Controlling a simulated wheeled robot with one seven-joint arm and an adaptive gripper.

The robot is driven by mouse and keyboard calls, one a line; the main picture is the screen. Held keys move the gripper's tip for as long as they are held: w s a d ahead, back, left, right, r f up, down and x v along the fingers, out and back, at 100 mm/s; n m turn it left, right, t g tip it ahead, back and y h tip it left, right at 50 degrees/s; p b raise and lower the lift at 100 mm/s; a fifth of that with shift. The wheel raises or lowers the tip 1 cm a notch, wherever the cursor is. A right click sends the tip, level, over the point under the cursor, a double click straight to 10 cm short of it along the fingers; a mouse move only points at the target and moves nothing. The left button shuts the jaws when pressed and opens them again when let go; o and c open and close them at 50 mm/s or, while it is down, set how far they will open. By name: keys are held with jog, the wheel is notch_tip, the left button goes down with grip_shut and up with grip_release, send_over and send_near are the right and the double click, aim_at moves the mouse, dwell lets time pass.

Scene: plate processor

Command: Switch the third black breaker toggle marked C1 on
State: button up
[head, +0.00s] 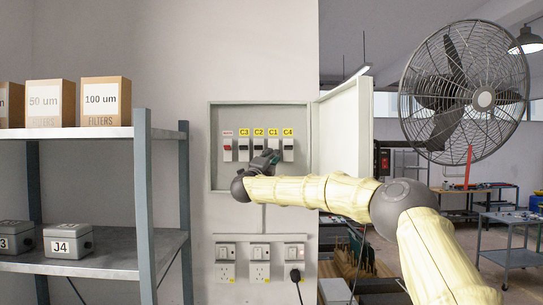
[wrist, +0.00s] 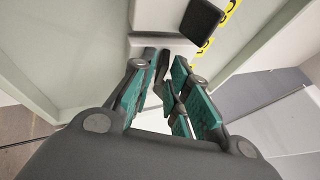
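The breaker box (head: 214,125) is on the wall with its door open to the right. Inside is a row of white breakers. The C1 breaker (head: 272,144) is the third with a black toggle, under a yellow C1 label (head: 272,131). Its lower part is hidden by my gripper (head: 268,158), which is at the box front, below the C2 and C1 toggles. In the wrist view my gripper (wrist: 166,70) has its green-padded fingers partly apart, with a narrow gap between the tips. A dark piece shows in that gap; I cannot tell what it is. The C1 toggle's position is unclear.
The C3 (head: 243,143), C2 (head: 258,144) and C4 (head: 288,143) breakers and a red-toggle breaker (head: 228,146) stand close beside it. The open door (head: 345,130) is to the right. Sockets (head: 259,262) are below; a shelf (head: 110,262) is left.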

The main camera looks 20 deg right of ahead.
aim_at(272, 144)
grip_shut()
jog(key=shift+r+y, duration=0.15)
jog(key=shift+y, duration=0.15)
jog(key=shift+r+n+g+y+p, duration=0.25)
jog(key=shift+r+n+g+y, duration=0.45)
jog(key=shift+g+y, duration=0.35)
jog(key=shift+r+n+g+y+p, duration=0.2)
jog(key=shift+r+n+g+y, duration=0.55)
jog(key=shift+g, duration=0.45)
jog(key=shift+r+n+g+y+p, duration=0.25)
jog(key=shift+r+n+g+y, duration=0.35)
jog(key=shift+g+y, duration=0.5)
jog(key=shift+r+g, duration=0.15)
jog(key=shift+g, duration=0.2)
grip_release()
